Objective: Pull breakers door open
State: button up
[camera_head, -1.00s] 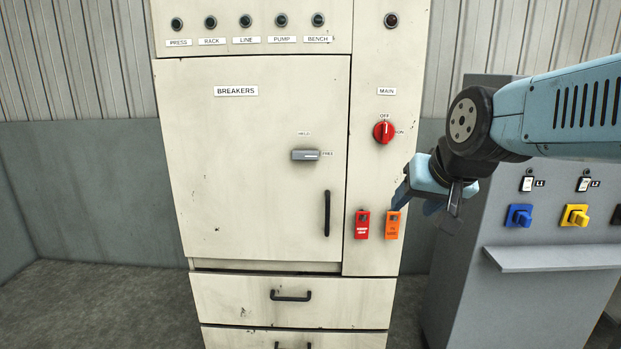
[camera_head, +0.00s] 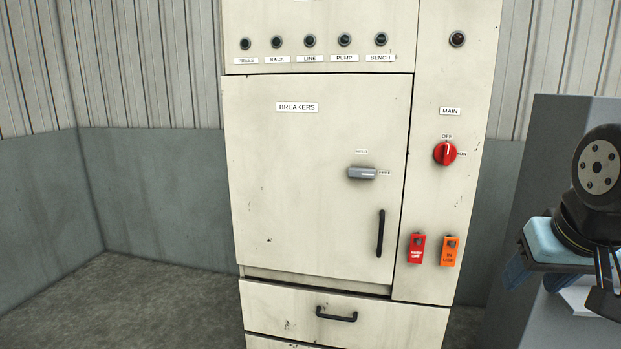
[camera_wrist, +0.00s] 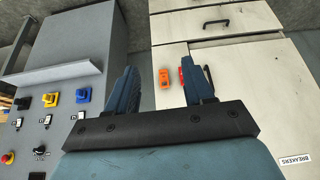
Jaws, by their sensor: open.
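The breakers door (camera_head: 310,190) is a cream panel labelled BREAKERS, shut flush in the cabinet. Its black vertical bar handle (camera_head: 380,233) is at the lower right of the door. A grey latch (camera_head: 361,173) lies horizontal above the handle, between the HOLD and FREE labels, pointing toward FREE. My gripper (camera_head: 558,280) is at the right edge of the head view, well right of the handle and partly cut off. In the wrist view my gripper (camera_wrist: 163,85) is open and empty, with the door (camera_wrist: 260,100) at the right and its handle (camera_wrist: 211,80) partly hidden behind a finger.
A red tag (camera_head: 416,248) and an orange tag (camera_head: 449,251) hang right of the door, below the red MAIN switch (camera_head: 445,153). A drawer (camera_head: 290,308) with a black handle is under the door. A grey console (camera_wrist: 75,60) stands to the right. Floor at left is clear.

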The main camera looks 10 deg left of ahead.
aim_at(292, 141)
jog(key=z, duration=1.05)
jog(key=k, duration=1.3)
jog(key=u, duration=1.1)
jog(key=i, duration=1)
jog(key=z, duration=0.1)
